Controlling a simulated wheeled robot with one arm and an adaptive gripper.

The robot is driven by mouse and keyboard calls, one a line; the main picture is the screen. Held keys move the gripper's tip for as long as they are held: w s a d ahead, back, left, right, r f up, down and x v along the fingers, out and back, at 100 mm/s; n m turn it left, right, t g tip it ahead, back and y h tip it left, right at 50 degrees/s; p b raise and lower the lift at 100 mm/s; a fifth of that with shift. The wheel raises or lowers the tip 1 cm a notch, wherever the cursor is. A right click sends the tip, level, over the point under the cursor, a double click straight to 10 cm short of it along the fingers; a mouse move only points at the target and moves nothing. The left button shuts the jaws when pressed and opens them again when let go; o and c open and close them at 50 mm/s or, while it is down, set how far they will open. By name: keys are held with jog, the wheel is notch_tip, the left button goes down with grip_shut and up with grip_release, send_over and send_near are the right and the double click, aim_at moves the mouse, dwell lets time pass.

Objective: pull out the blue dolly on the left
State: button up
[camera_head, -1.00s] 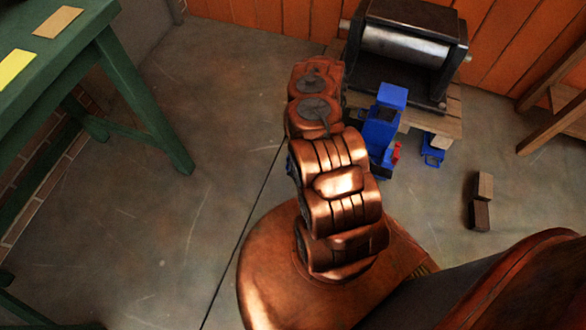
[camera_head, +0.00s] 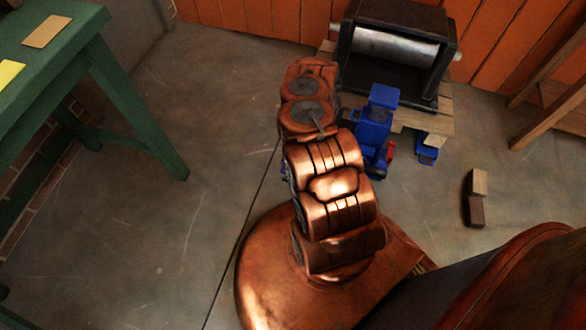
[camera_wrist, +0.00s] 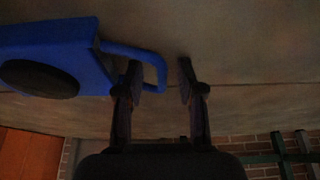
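In the head view a blue dolly (camera_head: 376,122) stands at the front left of a wooden pallet, partly hidden by my copper arm. A smaller blue piece (camera_head: 427,150) shows at the pallet's right. My gripper is hidden by my arm in the head view. In the wrist view my gripper (camera_wrist: 158,78) is open, with its two dark fingers apart. A blue body (camera_wrist: 45,45) with a dark round disc fills the left. Its blue loop handle (camera_wrist: 150,58) reaches past the left finger, its end in the gap between the fingers. I cannot tell whether they touch.
A black press (camera_head: 400,50) with a steel roller stands on the pallet (camera_head: 438,122) against orange boards. A green table (camera_head: 125,95) stands at left. Floor between table and arm is clear.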

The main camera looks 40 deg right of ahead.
jog(key=v, duration=1.1)
jog(key=shift+r, duration=0.2)
jog(key=shift+s+d, duration=0.1)
dwell(0.5)
